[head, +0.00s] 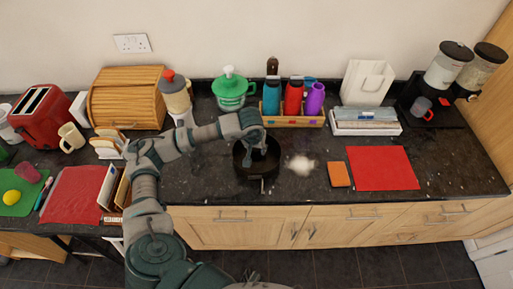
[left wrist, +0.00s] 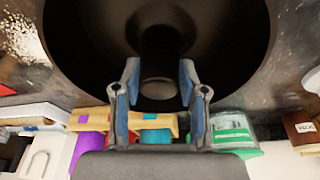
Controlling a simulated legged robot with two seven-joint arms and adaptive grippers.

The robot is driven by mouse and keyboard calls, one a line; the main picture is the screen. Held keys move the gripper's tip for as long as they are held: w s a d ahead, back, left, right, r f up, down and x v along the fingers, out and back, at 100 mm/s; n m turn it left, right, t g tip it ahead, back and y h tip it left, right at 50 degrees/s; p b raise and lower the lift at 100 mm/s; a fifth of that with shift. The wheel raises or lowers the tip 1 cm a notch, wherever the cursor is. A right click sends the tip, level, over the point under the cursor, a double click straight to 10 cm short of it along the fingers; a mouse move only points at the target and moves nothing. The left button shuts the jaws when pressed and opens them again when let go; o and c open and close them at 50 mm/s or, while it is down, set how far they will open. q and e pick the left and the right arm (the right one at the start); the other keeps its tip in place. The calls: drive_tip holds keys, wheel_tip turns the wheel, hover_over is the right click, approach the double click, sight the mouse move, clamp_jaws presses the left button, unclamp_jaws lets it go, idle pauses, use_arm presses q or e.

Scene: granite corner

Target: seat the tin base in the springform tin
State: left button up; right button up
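The dark round springform tin (head: 240,163) stands on the granite worktop near the middle of the head view, a small latch showing at its front. My left gripper (head: 258,150) points down into its opening. In the left wrist view the dark round wall of the tin (left wrist: 60,40) fills the upper part. A dark disc with a short knob, seemingly the tin base (left wrist: 158,90), shows inside that ring. My left fingers (left wrist: 159,75) stand on both sides of the knob and appear to touch it. Whether the base lies flat is hidden. My right gripper is not in view.
A wooden rack of bottles (head: 293,122) and a green-topped jar (head: 231,90) stand behind. The worktop's front edge is close.

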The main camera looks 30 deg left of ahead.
sight(255, 162)
use_arm(q)
drive_tip(key=shift+o, duration=1.2)
drive_tip(key=shift+w+d, duration=0.1)
drive_tip(key=shift+d, duration=0.15)
drive_tip(key=shift+r, duration=0.2)
drive_tip(key=v, duration=1.1)
drive_tip(key=shift+r, duration=0.35)
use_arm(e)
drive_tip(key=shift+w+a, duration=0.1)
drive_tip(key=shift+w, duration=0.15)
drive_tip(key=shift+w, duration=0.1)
